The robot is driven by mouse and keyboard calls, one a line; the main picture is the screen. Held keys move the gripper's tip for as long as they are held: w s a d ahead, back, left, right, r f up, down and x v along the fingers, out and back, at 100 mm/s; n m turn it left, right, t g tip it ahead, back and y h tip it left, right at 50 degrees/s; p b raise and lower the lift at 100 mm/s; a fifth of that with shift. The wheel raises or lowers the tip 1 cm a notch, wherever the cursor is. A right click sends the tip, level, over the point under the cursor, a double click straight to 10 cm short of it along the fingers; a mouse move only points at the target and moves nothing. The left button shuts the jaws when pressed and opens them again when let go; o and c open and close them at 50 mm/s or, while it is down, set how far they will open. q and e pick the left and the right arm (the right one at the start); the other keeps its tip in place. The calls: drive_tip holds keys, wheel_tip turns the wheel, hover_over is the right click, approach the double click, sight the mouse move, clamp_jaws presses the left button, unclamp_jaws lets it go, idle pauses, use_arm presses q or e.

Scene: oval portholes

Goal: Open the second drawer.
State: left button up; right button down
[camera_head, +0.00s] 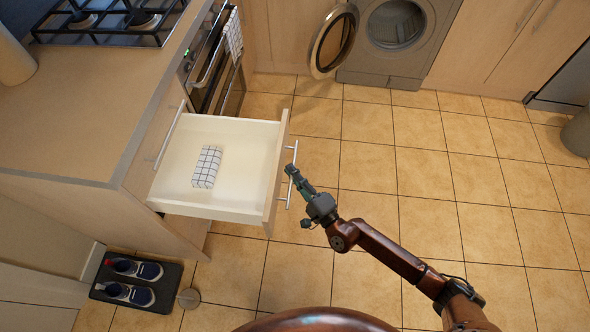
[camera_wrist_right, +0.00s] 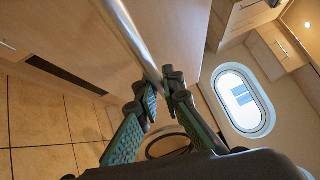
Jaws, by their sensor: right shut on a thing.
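A cream drawer (camera_head: 240,205) stands pulled far out from the wooden cabinet under the counter. A folded white checked cloth (camera_head: 206,167) lies inside it. The drawer's bar handle (camera_head: 293,150) is on the outer side of its front. My right gripper (camera_head: 290,171) is shut on this handle, reaching in from the right. In the right wrist view the metal handle (camera_wrist_right: 138,42) runs between the fingertips of the right gripper (camera_wrist_right: 165,84). Another bar handle (camera_head: 171,132) is on the shut cabinet front above the open drawer. My left gripper is not in view.
An oven (camera_head: 216,65) stands beyond the drawer, with a gas hob (camera_head: 110,20) on the counter (camera_head: 75,110). An open washing machine door (camera_head: 333,41) juts out at the back. Shoes on a dark mat (camera_head: 108,272) lie at lower left. The tiled floor at right is mostly clear.

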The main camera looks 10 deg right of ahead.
drive_tip(key=shift+d+f, duration=0.1)
drive_tip(key=shift+d, duration=0.05)
drive_tip(key=c, duration=2.1)
unclamp_jaws()
drive_tip(key=v, duration=1.2)
